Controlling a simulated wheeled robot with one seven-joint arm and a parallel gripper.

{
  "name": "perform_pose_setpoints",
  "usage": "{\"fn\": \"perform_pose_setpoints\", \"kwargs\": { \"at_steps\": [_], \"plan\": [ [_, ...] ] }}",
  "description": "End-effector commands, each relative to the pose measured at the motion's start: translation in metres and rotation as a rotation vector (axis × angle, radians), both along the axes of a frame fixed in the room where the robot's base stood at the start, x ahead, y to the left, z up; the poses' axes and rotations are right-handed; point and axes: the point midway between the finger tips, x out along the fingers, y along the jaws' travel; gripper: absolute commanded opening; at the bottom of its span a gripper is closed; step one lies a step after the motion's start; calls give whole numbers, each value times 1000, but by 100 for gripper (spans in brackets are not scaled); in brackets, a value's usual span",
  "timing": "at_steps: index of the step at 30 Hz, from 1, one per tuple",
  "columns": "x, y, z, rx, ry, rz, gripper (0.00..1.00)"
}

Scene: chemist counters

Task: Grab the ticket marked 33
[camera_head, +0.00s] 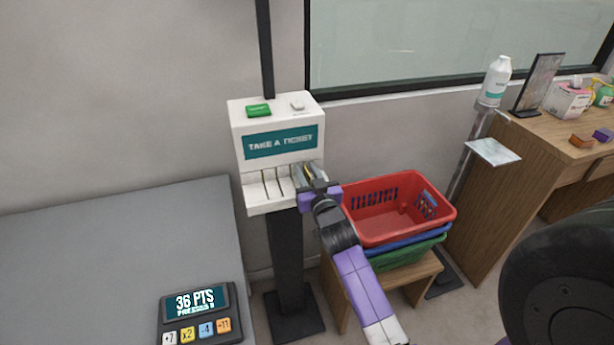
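A white ticket dispenser (239,122) on a dark post carries a teal "TAKE A TICKET" sign (279,142). It has a green button (258,110) and a pale button (298,105) on top. Slots (265,186) with dark gaps line its lower front. My gripper (309,174) is at the right end of these slots and covers that part. I cannot tell whether its fingers are open or holding anything. No ticket marked 33 can be made out. A keypad (222,324) at the bottom left reads "36 PTS" with a smaller line below; its buttons read +7, x2, -4 and +11.
A grey counter (110,240) fills the left. Stacked baskets, red (400,233) on top, sit on a wooden stool (424,269) right of the dispenser, close to my arm. A stand holds a white bottle (495,82). A wooden counter (482,225) with small goods is at the right.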

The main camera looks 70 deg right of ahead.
Motion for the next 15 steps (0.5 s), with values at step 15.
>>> {"fn": "perform_pose_setpoints", "kwargs": {
  "at_steps": [15],
  "plan": [
    [0,1,-1,1,1,0,0]
  ]
}}
